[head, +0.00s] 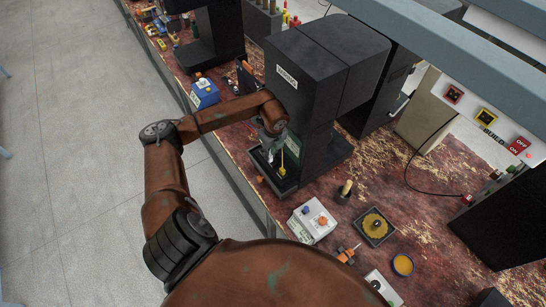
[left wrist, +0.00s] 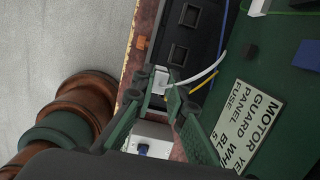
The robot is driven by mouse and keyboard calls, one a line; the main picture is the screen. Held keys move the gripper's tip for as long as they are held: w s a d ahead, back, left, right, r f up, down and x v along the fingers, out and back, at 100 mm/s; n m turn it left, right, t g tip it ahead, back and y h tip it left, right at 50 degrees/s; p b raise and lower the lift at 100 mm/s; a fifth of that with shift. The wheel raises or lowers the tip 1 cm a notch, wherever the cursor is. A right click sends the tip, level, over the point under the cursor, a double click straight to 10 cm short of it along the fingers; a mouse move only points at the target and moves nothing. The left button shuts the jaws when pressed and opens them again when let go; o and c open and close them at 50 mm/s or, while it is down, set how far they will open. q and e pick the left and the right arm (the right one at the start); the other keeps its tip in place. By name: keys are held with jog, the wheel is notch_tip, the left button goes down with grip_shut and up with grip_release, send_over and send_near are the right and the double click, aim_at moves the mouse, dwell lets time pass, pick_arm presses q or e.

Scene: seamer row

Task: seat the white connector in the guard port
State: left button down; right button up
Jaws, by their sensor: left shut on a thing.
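In the left wrist view, the white connector (left wrist: 160,78) sits between the fingertips of my left gripper (left wrist: 160,90), which is shut on it. A white cable (left wrist: 205,70) curves from it to the right. Just beyond it, a black panel (left wrist: 206,40) carries two dark square ports, an upper one (left wrist: 190,15) and a lower one (left wrist: 178,53). The connector appears just short of the lower port; whether they touch is unclear. I cannot tell which port is the guard port. In the head view, my left gripper (head: 272,148) is at the black machine's base. My right gripper is not in view.
A yellow cable (left wrist: 203,80) runs close beside the white one. A label (left wrist: 256,118) on the green panel reads MOTOR, GUARD, PANEL, FUSE. The tall black machine (head: 310,75) stands beside my arm. A white box (head: 312,221) stands nearer on the worn red bench.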

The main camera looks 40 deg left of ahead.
pick_arm(q)
jog(key=w+f, duration=0.1)
jog(key=f, duration=0.1)
jog(key=w+a+f, duration=0.1)
jog(key=w+f, duration=0.2)
jog(key=shift+a+f, duration=0.2)
jog(key=shift+f, duration=0.15)
notch_tip(320, 180, down, 3)
jog(key=shift+r+p, duration=0.1)
jog(key=shift+p, duration=0.55)
jog(key=shift+f, duration=0.25)
jog(key=c, duration=1.9)
grip_release()
jog(key=shift+c, duration=0.2)
jog(key=shift+r, duration=0.15)
